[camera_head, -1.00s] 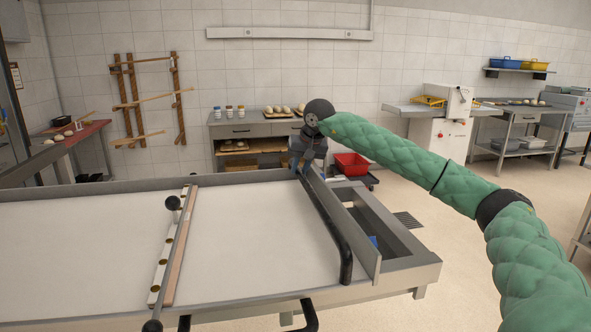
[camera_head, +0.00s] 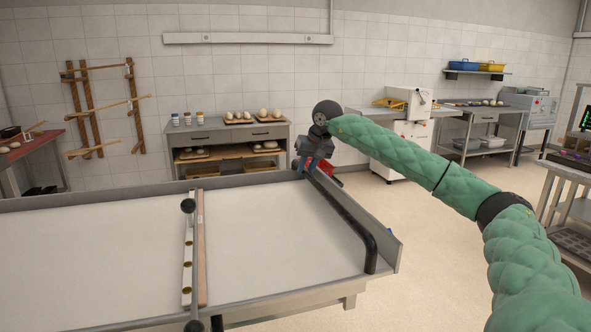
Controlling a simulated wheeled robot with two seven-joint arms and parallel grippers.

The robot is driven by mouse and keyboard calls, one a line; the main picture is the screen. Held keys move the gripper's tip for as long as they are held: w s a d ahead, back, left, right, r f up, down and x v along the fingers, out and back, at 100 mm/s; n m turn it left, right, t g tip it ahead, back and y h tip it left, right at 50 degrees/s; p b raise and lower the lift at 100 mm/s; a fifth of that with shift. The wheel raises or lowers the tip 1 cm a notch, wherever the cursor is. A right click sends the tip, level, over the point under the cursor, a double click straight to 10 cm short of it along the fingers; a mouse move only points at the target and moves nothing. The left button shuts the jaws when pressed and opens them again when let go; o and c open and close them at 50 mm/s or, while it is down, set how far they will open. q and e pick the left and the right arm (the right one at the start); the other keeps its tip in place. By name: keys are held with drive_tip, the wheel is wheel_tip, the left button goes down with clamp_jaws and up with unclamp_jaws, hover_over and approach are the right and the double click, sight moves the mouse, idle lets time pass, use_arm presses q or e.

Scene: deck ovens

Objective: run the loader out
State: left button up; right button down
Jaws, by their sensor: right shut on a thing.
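The loader (camera_head: 110,257) is a wide, pale flat bed with grey metal sides, filling the lower left of the head view. A black bar handle (camera_head: 345,222) runs along its right end, inside the raised grey side plate. My right gripper (camera_head: 307,166) is shut on the far end of this handle, with its arm reaching in from the right. The fingertips are small and partly hidden against the handle. A crossbar with a wooden strip (camera_head: 202,250) and black knobs lies across the bed. My left gripper is not in view.
A bench with dough balls (camera_head: 235,133) stands behind the loader by the tiled wall. A white machine (camera_head: 405,130) stands beyond the arm. Shelving (camera_head: 572,185) is at the right edge. Floor right of the loader is clear.

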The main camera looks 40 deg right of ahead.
drive_tip(key=shift+s+d+r, duration=0.15)
drive_tip(key=shift+s+d, duration=0.05)
drive_tip(key=shift+d, duration=0.55)
drive_tip(key=c, duration=1.6)
unclamp_jaws()
drive_tip(key=o, duration=0.3)
drive_tip(key=shift+s+d, duration=0.15)
drive_tip(key=shift+d, duration=0.1)
drive_tip(key=shift+o, duration=0.2)
drive_tip(key=shift+a, duration=0.15)
